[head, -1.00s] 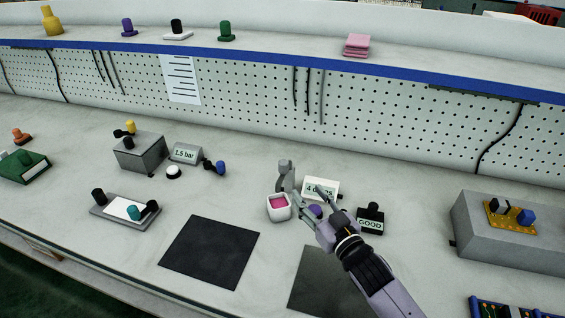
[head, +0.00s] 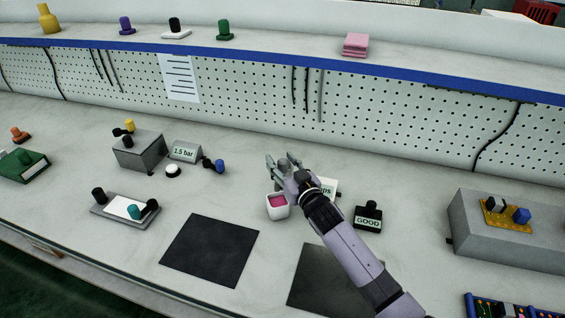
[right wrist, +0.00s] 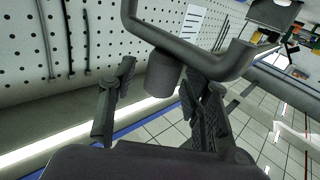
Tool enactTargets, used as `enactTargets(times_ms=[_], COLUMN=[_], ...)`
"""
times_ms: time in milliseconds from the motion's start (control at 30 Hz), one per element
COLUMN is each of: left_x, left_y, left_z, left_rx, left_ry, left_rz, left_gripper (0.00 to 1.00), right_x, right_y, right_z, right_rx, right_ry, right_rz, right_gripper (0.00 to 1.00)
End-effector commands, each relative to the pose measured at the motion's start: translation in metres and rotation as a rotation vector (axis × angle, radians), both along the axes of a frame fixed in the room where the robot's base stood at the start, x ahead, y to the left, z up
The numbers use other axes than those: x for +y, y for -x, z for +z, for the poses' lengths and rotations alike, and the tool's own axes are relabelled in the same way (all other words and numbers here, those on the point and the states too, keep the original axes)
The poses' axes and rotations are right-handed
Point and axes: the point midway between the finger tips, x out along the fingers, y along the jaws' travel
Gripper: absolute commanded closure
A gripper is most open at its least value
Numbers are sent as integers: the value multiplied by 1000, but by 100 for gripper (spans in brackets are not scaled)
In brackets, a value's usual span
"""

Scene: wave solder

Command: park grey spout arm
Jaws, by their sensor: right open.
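The grey spout arm (right wrist: 195,55) shows in the right wrist view as a bent grey tube with a thicker cylindrical end. In the head view it is mostly hidden by my right gripper (head: 281,161). My right gripper (right wrist: 160,100) is open, with one finger on each side of the cylindrical end; I cannot tell whether either finger touches it. In the head view a white cup (head: 278,211) with pink contents stands just in front of my gripper. My left gripper is not in view.
A partly hidden white sign (head: 330,186) and a black "GOOD" stamp (head: 368,218) stand right of the gripper. A "1.5 bar" sign (head: 184,151) and a grey box (head: 140,153) stand to the left. A black mat (head: 208,250) lies in front, bare.

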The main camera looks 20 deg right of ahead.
Motion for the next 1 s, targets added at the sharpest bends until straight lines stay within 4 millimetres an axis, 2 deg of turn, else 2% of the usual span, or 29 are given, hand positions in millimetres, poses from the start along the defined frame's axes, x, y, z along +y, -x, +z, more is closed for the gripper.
enactTargets(times_ms=[133, 800, 1000], left_x=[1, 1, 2], left_y=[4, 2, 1], left_z=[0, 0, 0], left_rx=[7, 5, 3], left_ry=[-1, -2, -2], left_rz=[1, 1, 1], left_gripper=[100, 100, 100], right_x=[0, 0, 0], right_y=[0, 0, 1], right_z=[0, 0, 0], right_rx=[0, 0, 1], right_ry=[0, 0, 0], right_rz=[0, 0, 0], right_gripper=[56, 100, 100])
